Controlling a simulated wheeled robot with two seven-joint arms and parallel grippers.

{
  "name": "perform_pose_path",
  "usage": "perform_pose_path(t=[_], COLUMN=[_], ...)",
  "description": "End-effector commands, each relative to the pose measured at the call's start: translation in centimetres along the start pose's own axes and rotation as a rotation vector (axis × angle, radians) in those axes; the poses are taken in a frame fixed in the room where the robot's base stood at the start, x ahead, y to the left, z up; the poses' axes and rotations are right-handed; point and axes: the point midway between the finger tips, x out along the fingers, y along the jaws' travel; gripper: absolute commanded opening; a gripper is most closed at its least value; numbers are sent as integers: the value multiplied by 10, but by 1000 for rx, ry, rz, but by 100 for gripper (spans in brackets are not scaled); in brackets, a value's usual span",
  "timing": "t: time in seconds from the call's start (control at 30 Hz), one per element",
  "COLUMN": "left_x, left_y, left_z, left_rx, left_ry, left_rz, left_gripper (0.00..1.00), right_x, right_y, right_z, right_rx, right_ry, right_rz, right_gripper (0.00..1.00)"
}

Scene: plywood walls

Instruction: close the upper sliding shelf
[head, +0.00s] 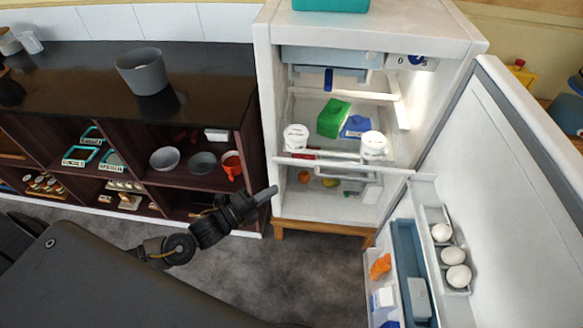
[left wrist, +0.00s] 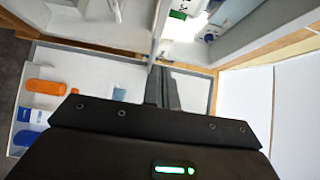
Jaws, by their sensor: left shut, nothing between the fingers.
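The white fridge (head: 263,95) stands with its door (head: 520,170) wide open to the right. Inside, a sliding shelf (head: 330,163) bears two white tubs (head: 296,137) (head: 373,144), a green box (head: 333,117) and a blue carton (head: 356,127). Its front rail is at about the cabinet's front opening; how far it is pulled out is hard to tell. My left gripper (head: 268,193) is shut and empty, in front of the fridge's lower left edge, below that rail. Its closed fingers also show in the left wrist view (left wrist: 163,88). My right gripper is not in view.
Below the shelf is a compartment with produce (head: 330,182). The door racks hold eggs (head: 455,256) and an orange item (head: 380,266); an orange bottle shows in the left wrist view (left wrist: 46,87). A dark cabinet (head: 95,95) with a grey pot (head: 143,71) stands left.

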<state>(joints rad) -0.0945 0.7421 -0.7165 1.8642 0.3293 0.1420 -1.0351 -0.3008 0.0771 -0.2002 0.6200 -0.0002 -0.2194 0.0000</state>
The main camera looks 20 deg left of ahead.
Motion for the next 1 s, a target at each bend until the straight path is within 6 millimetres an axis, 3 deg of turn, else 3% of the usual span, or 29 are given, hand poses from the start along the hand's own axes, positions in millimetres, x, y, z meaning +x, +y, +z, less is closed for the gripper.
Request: perform_pose_path(t=[0.2,0.4,0.67,1.0], left_x=[48,82,100,102], left_y=[-4,-3,0,1], left_z=[1,8,26,29], left_rx=[-1,2,0,-1], left_ry=[-2,-3,-2,-1], left_rz=[-2,0,2,2], left_gripper=[0,0,0,0], right_x=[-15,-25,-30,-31], right_y=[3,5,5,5], right_z=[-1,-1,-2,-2], right_rx=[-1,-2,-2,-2], right_ry=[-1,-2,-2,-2], right_rz=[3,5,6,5], right_gripper=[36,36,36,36])
